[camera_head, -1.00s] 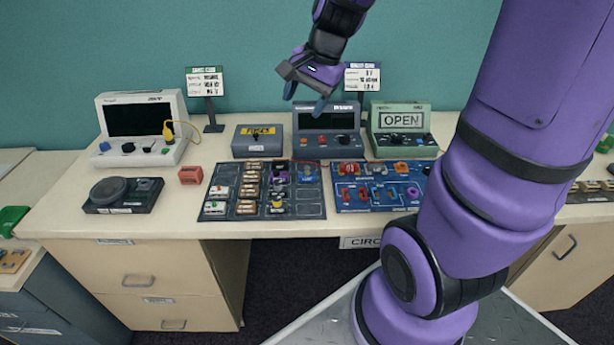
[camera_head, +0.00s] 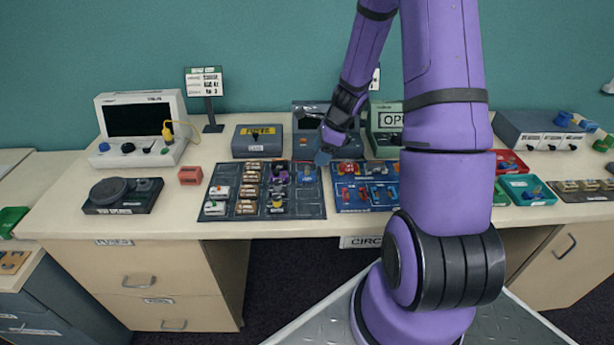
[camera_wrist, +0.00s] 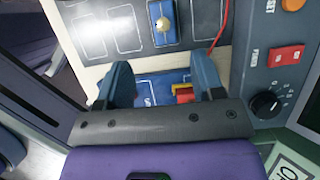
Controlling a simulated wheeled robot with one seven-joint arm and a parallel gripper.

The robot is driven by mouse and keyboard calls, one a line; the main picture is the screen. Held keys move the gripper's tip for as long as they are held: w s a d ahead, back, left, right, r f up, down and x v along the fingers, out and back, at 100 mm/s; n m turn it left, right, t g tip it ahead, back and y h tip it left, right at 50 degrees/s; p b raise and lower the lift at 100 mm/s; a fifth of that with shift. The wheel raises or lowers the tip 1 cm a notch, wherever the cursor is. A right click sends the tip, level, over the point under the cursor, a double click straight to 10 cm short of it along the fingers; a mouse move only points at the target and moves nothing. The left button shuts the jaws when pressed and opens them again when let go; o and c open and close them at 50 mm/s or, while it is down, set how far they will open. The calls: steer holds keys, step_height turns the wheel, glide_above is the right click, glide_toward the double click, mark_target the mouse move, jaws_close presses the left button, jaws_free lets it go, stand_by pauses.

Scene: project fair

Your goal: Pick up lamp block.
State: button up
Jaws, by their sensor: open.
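A blue block with a small pale bulb-like knob on top, which looks like the lamp block (camera_wrist: 163,22), lies on the dark board with outlined slots. It also shows in the head view (camera_head: 307,174), at the board's right column. My gripper (camera_wrist: 162,78) is open and empty, its two blue fingers apart in the wrist view. The block lies beyond the fingertips, not between them. In the head view my gripper (camera_head: 323,157) hangs just above and to the right of the block. How high it is above the board is hard to tell.
The slot board (camera_head: 225,178) holds several other blocks on its left. A blue circuit board (camera_head: 350,207) with red parts lies close on its right. A grey console (camera_wrist: 270,60) with a red switch and black knob stands close to my gripper.

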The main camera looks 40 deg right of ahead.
mark_target(310, 173)
steer(key=shift+d+x, duration=0.15)
steer(key=shift+x, duration=1.95)
steer(key=shift+d+x, duration=0.15)
steer(key=shift+x, duration=1.95)
steer(key=shift+w, duration=0.1)
steer(key=shift+c, duration=0.4)
steer(key=c, duration=0.9)
